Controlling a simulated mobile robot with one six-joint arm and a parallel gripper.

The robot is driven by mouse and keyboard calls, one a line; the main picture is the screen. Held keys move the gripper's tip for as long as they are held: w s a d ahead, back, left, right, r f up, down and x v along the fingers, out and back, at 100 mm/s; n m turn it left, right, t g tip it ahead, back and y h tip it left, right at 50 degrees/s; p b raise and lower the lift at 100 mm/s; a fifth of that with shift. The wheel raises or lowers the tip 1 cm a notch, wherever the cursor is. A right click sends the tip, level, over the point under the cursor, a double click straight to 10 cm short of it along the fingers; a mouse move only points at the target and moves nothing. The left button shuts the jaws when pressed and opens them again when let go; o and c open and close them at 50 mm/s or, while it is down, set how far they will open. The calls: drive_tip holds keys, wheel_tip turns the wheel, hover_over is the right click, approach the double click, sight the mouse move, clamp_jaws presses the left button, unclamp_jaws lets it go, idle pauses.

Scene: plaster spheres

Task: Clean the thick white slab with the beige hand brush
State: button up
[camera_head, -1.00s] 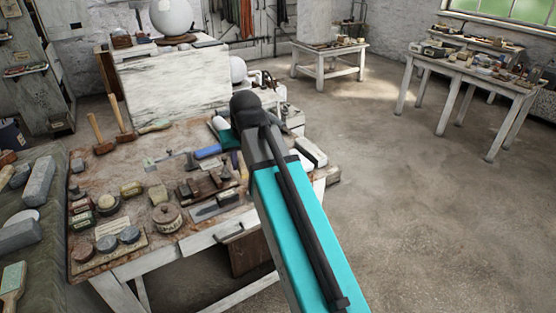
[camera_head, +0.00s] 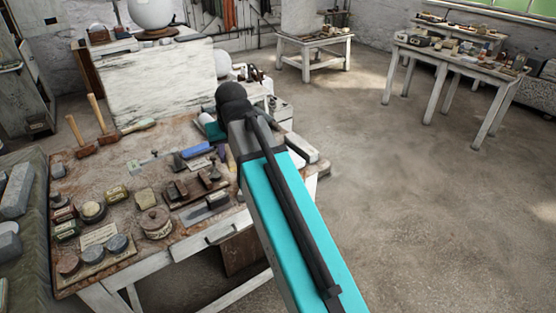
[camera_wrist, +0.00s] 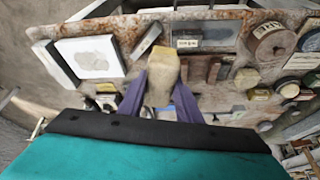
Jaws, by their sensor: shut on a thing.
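My gripper (camera_wrist: 164,68) shows its two purple fingers in the wrist view, shut on the beige hand brush (camera_wrist: 163,84) between them. The brush points up the picture, over the workbench. The thick white slab (camera_wrist: 112,62) lies flat on the bench, left of the brush in the wrist view, with a grey patch on its top. The brush appears apart from the slab; its height above the bench is unclear. In the head view my arm hides the gripper and brush, and a pale block (camera_head: 301,147), likely the slab, shows partly at the bench's right edge.
A large marble block (camera_head: 160,80) stands behind. Open floor (camera_head: 400,190) lies to the right.

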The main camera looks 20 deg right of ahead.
drive_tip(key=shift+a, duration=0.1)
drive_tip(key=s+f, duration=0.5)
drive_tip(key=f, duration=0.1)
drive_tip(key=shift+s+d+f, duration=0.15)
drive_tip(key=shift+d+f, duration=0.1)
drive_tip(key=shift+f, duration=0.1)
drive_tip(key=shift+a, duration=0.15)
idle(0.4)
